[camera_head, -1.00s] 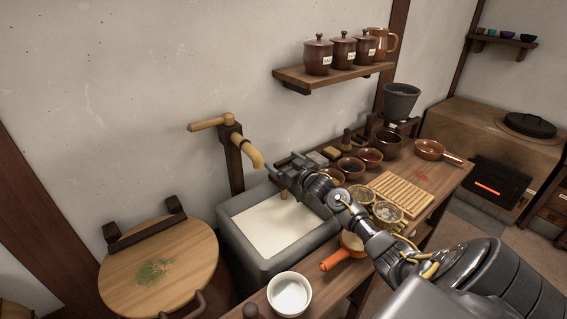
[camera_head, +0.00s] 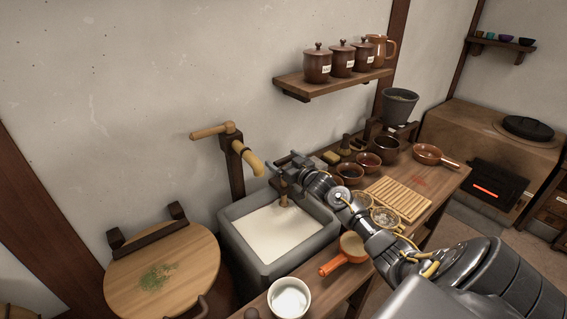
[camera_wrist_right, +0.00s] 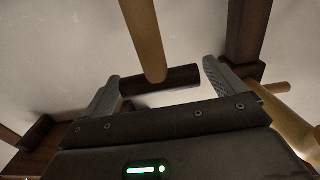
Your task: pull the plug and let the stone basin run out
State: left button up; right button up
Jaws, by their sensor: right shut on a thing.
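The stone basin (camera_head: 240,259) is a grey box holding creamy white liquid (camera_head: 275,232). My right gripper (camera_head: 281,170) is above its back part, shut on the wooden plug (camera_head: 284,192). In the right wrist view, the fingers of the gripper (camera_wrist_right: 160,76) are at either end of the plug's dark crossbar (camera_wrist_right: 170,79), and a paler stem runs from it out of the picture. In the head view the plug's thicker lower end shows over the liquid; I cannot tell if it touches the surface. The drain hole is hidden. My left gripper is out of view.
A bamboo spout (camera_head: 250,160) on a dark post is just left of my right gripper. A round wooden lid (camera_head: 190,270) lies at the left. Several brown bowls crowd the counter.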

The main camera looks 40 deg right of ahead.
jog(key=shift+d+r, duration=0.1)
jog(key=shift+r, duration=0.2)
jog(key=o, duration=1)
jog(key=shift+r, duration=0.1)
jog(key=shift+s+f, duration=0.25)
jog(key=shift+s, duration=0.1)
jog(key=s, duration=0.5)
jog(key=s+b, duration=0.1)
jog(key=s, duration=0.4)
jog(key=shift+a+r+b, duration=0.2)
jog(key=shift+b, duration=0.1)
